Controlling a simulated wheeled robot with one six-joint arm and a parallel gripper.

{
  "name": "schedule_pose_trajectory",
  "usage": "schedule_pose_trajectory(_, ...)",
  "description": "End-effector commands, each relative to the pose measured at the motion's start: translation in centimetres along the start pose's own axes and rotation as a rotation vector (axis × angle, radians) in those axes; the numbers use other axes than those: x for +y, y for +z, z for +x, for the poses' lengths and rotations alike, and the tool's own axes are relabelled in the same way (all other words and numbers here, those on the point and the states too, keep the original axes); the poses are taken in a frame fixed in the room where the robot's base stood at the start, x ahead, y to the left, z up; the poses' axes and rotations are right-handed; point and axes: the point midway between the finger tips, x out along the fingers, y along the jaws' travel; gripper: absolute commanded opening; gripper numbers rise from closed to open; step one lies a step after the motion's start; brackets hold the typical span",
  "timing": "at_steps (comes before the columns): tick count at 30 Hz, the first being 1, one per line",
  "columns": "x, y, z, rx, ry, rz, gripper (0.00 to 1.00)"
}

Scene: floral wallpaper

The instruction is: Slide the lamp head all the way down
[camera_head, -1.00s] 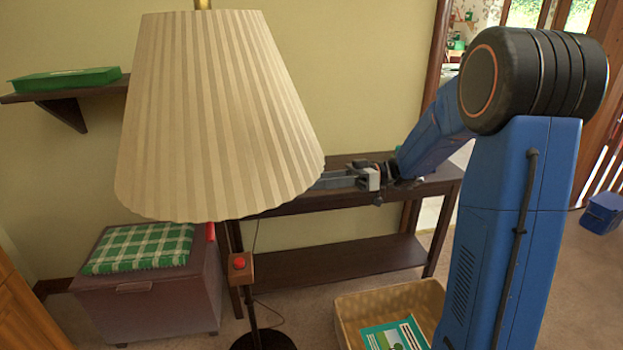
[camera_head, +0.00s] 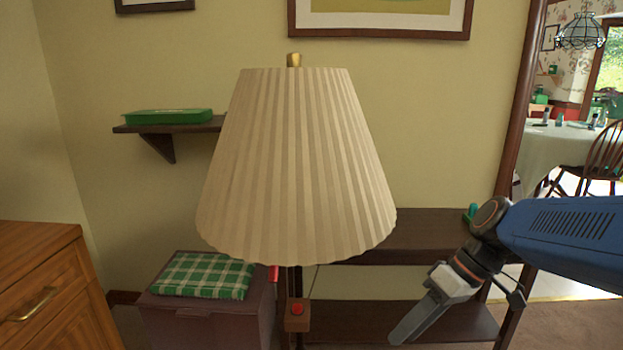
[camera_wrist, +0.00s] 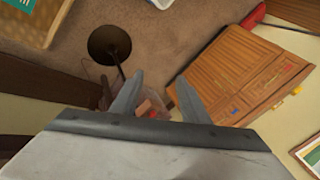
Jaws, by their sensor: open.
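The lamp's pleated cream shade (camera_head: 296,165) fills the middle of the head view, upright, with a gold finial (camera_head: 294,60) on top. Below it a thin dark pole carries a small wooden block with a red button (camera_head: 297,309). In the wrist view the block (camera_wrist: 145,106) shows between the lower parts of my fingers, and the lamp's round dark base (camera_wrist: 109,44) lies beyond on the floor. My gripper (camera_wrist: 156,76) is open and appears empty; whether it touches the block I cannot tell. In the head view my gripper (camera_head: 410,322) is right of the pole and below the shade.
A dark two-tier table (camera_head: 430,226) stands along the wall behind the lamp. A storage box with a green checked cushion (camera_head: 205,275) is behind left. A wooden cabinet (camera_head: 45,285) stands at the left. A wicker basket (camera_wrist: 40,25) is on the carpet.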

Motion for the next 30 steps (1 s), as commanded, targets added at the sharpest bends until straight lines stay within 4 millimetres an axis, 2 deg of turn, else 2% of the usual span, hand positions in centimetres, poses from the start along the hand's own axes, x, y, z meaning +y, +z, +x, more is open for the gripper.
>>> schedule_pose_trajectory(1,-0.1,1.2,-0.1,-0.006,0.056,0.029,0.41)
schedule_pose_trajectory(6,0.8,4.6,-0.7,0.003,0.250,0.154,0.41)
schedule_pose_trajectory(15,2.8,9.2,-2.8,0.143,0.553,0.341,0.41)
schedule_pose_trajectory(21,3.6,10.5,-4.1,0.240,0.657,0.409,0.41)
schedule_pose_trajectory(30,3.9,10.8,-4.5,0.269,0.681,0.427,0.41)
